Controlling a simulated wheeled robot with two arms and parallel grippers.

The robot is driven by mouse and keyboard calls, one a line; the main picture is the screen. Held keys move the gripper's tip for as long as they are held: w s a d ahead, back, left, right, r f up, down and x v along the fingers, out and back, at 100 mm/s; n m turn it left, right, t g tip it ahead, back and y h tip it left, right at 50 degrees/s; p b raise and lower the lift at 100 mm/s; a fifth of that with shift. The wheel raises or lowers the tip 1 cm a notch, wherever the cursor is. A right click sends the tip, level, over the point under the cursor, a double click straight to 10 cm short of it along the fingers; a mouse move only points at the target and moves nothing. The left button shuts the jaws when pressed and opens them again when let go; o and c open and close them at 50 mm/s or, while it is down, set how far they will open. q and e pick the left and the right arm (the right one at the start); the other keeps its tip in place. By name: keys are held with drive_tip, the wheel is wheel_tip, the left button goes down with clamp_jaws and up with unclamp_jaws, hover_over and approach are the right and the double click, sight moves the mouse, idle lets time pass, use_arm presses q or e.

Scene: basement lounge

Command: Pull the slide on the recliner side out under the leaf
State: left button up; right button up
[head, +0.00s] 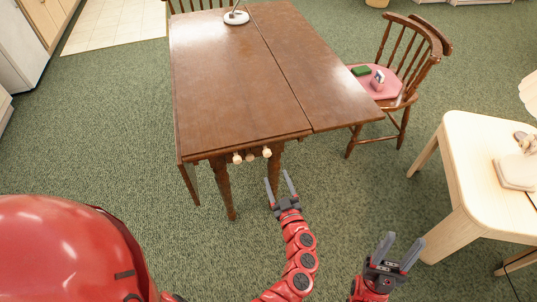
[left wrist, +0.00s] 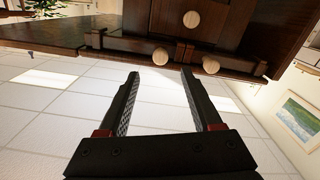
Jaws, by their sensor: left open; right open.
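The brown wooden drop-leaf table (head: 225,90) stands ahead, with its right leaf (head: 310,75) level beside the centre top. Under its near end are three pale round knobs. In the left wrist view, two knobs, one (left wrist: 160,56) and another (left wrist: 211,64), sit close to the tabletop edge; the third knob (left wrist: 191,19) is on the panel farther from that edge. Which knob belongs to the recliner-side slide I cannot tell. My left gripper (head: 281,184) is open and empty, just short of the knobs and apart from them. My right gripper (head: 398,252) is open and empty, lower right.
A wooden chair (head: 417,55) with a pink seat and small items stands right of the table. A pale wood table (head: 475,140) stands at the right, close to my right gripper. A white round object (head: 236,18) sits on the tabletop. Green carpet between is clear.

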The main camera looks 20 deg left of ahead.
sight(268, 156)
use_arm(q)
drive_tip(key=x, duration=1.1)
drive_tip(key=shift+a, duration=0.15)
drive_tip(key=shift+r, duration=0.1)
clamp_jaws()
idle(0.8)
